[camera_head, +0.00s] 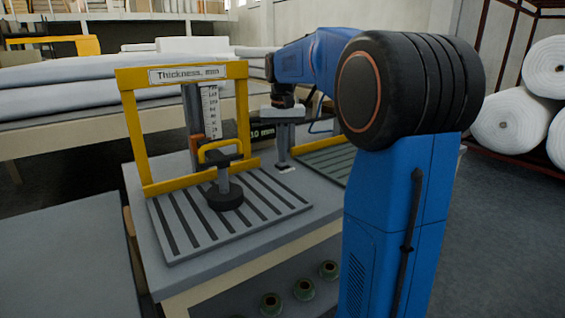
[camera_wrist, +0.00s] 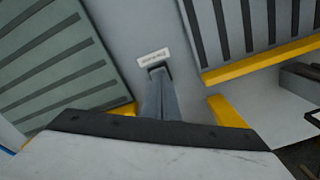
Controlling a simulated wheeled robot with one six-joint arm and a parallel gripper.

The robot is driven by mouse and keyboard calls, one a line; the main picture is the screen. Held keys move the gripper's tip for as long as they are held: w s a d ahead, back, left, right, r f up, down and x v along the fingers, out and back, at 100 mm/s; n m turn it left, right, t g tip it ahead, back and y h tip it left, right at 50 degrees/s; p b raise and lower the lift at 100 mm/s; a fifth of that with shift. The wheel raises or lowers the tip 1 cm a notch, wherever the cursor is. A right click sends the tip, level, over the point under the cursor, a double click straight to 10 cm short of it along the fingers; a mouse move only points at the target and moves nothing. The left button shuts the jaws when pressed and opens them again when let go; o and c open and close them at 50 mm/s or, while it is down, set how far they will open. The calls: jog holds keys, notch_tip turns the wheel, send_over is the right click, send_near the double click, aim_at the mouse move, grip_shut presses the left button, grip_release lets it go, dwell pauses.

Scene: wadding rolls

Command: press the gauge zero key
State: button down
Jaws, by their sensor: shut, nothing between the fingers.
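My gripper (camera_head: 284,160) is shut and empty, pointing down at the grey table between two gauge stands. In the wrist view its closed fingers (camera_wrist: 158,72) end right beside a small white label (camera_wrist: 153,57) with text too small to read. The label also shows at the fingertips in the head view (camera_head: 288,170). A dark edge shows at the fingertips; the zero key itself is hidden or cannot be told apart there. I cannot tell whether the fingertips touch it. The thickness gauge (camera_head: 181,76) has a yellow frame, a scale and a round black foot (camera_head: 225,196).
The gauge's slotted plate (camera_head: 180,240) lies left of my gripper. Another slotted plate (camera_wrist: 55,60) with a yellow bar lies on the other side, partly behind my arm. Green round parts (camera_head: 304,289) sit below the table. White rolls (camera_head: 510,122) are racked at the right.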

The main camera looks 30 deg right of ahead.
jog(key=shift+f, duration=0.3)
jog(key=shift+r, duration=0.9)
jog(key=shift+r, duration=0.1)
jog(key=shift+r, duration=2.9)
jog(key=shift+s, duration=0.1)
